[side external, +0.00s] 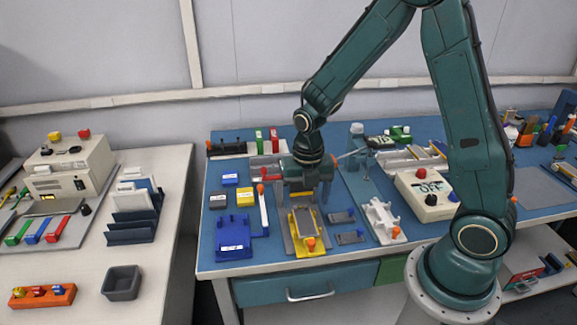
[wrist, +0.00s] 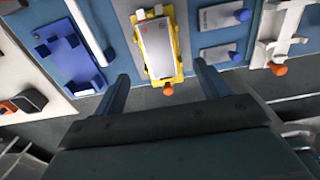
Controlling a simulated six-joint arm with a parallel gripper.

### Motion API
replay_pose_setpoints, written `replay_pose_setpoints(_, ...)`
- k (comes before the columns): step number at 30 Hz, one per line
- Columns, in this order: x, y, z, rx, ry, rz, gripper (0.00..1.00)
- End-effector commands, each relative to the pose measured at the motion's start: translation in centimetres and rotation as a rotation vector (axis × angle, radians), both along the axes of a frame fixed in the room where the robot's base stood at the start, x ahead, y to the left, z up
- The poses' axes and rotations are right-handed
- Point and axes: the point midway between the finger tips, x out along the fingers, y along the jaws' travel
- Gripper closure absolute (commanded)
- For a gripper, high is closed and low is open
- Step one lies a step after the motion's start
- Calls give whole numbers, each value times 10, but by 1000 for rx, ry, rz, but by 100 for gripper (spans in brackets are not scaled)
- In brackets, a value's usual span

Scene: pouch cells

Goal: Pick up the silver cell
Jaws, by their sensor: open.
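The silver cell (wrist: 156,48) is a flat, pale pouch lying in a yellow holder (wrist: 178,72) in the wrist view. In the side view the yellow holder (side external: 303,250) stands near the front of the blue table, with the silver cell (side external: 304,220) in it. An orange knob is at the holder's front end. My gripper (wrist: 160,72) is open and empty, with one finger on each side of the holder in the picture. In the side view my gripper (side external: 307,192) is over the back part of the holder and hides some of it. The exact height gap is unclear.
A blue fixture (side external: 233,232) stands left of the holder, with a lever with an orange knob between. Small grey-blue plates (side external: 345,237) and a white fixture (side external: 380,218) lie to the right. A white control box (side external: 425,192) stands farther right.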

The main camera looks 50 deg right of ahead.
Motion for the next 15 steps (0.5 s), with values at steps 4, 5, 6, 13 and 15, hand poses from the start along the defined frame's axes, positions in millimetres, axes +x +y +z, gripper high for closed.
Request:
replay_pose_setpoints(4, 0, 0, -9, 0, 1, 0, 25)
replay_pose_setpoints(5, 0, 0, -10, 0, 0, 0, 25)
replay_pose_setpoints(6, 0, 0, -11, 0, 0, 0, 25)
replay_pose_setpoints(13, 0, 0, -12, 0, 0, 0, 25)
replay_pose_setpoints(15, 0, 0, -15, 0, 1, 0, 25)
